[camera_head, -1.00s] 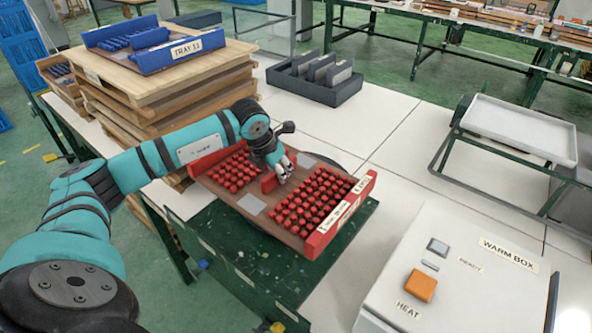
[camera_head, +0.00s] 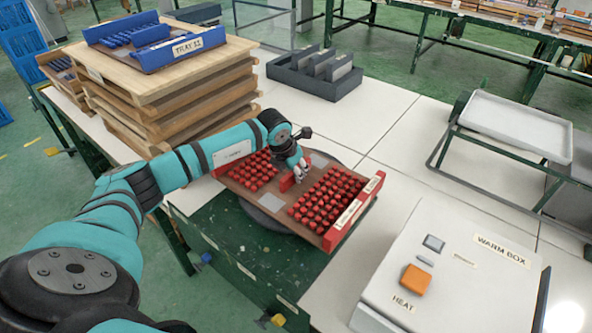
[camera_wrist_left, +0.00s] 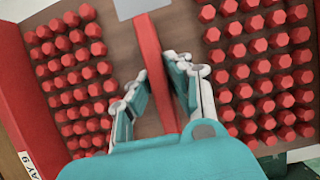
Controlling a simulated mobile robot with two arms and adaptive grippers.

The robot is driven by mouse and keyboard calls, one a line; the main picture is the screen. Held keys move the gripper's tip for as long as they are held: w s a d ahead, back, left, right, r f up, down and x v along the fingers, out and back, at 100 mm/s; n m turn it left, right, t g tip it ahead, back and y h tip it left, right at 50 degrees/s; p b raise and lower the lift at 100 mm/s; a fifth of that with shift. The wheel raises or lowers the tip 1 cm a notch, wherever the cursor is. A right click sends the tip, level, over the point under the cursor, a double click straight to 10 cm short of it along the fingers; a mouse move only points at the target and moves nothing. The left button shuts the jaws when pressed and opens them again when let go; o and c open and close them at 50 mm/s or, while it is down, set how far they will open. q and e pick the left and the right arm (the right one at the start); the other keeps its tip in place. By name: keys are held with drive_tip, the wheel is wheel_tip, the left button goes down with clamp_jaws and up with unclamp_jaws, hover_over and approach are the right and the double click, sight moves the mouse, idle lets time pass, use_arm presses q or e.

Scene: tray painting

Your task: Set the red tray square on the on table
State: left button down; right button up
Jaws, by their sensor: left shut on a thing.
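The red tray (camera_head: 357,213) has a brown floor with several rows of red hexagonal pegs, red end walls and a red middle bar. I cannot tell whether the tray touches the disc. My left gripper (camera_head: 299,178) is shut on the tray's middle bar. In the left wrist view the gripper (camera_wrist_left: 158,75) has a finger on each side of the bar (camera_wrist_left: 150,45). My right gripper is not in view.
The warm box (camera_head: 450,270) stands close to the right of the tray. A wooden pallet stack (camera_head: 165,105) with a blue tray (camera_head: 155,45) is at the left. A dark slotted rack (camera_head: 315,75) stands behind. White table is free between rack and warm box.

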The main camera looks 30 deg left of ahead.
use_arm(q)
drive_tip(key=c, duration=1.6)
unclamp_jaws()
drive_tip(key=shift+c, duration=0.2)
drive_tip(key=o, duration=0.4)
drive_tip(key=shift+r, duration=0.1)
drive_tip(key=b+v, duration=0.1)
drive_tip(key=v, duration=1.1)
drive_tip(key=shift+b, duration=0.35)
drive_tip(key=shift+s+d, duration=0.1)
